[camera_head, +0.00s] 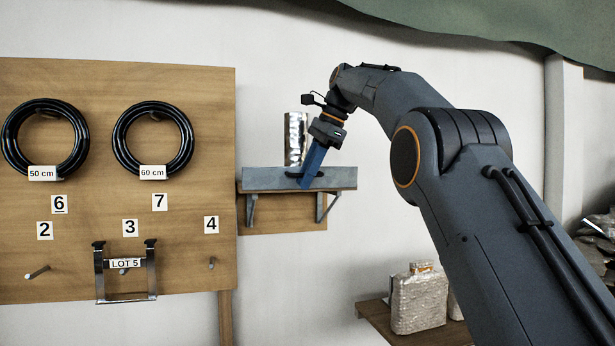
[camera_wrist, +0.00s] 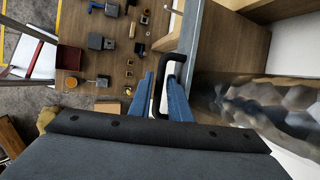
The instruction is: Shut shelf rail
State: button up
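The shelf rail (camera_head: 265,179) is a grey-blue strip along the front of a small wall shelf in the head view. It runs up the middle of the wrist view (camera_wrist: 192,28). A dark bow handle (camera_wrist: 179,53) stands out from its face. My gripper (camera_head: 313,176) reaches down to this handle from above. In the wrist view its two blue fingers (camera_wrist: 164,80) lie on either side of the handle's bar. The gap is narrow, and I cannot tell whether both fingers press on the bar.
A wooden board (camera_head: 200,90) with hoses, number labels and pegs hangs left of the shelf. A shiny silver cylinder (camera_head: 295,138) stands behind the rail. Wrapped packages (camera_head: 420,300) sit on a lower shelf at right. Several small parts lie on a wooden surface (camera_wrist: 115,25) in the wrist view.

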jog(key=shift+d+r, duration=0.1)
jog(key=s+d+r+b, duration=0.1)
jog(key=s+d+b, duration=0.1)
jog(key=d, duration=0.4)
jog(key=s+d+r+b, duration=0.1)
jog(key=s+d+b, duration=0.2)
jog(key=d, duration=0.3)
jog(key=shift+r+b, duration=0.25)
jog(key=shift+b, duration=0.1)
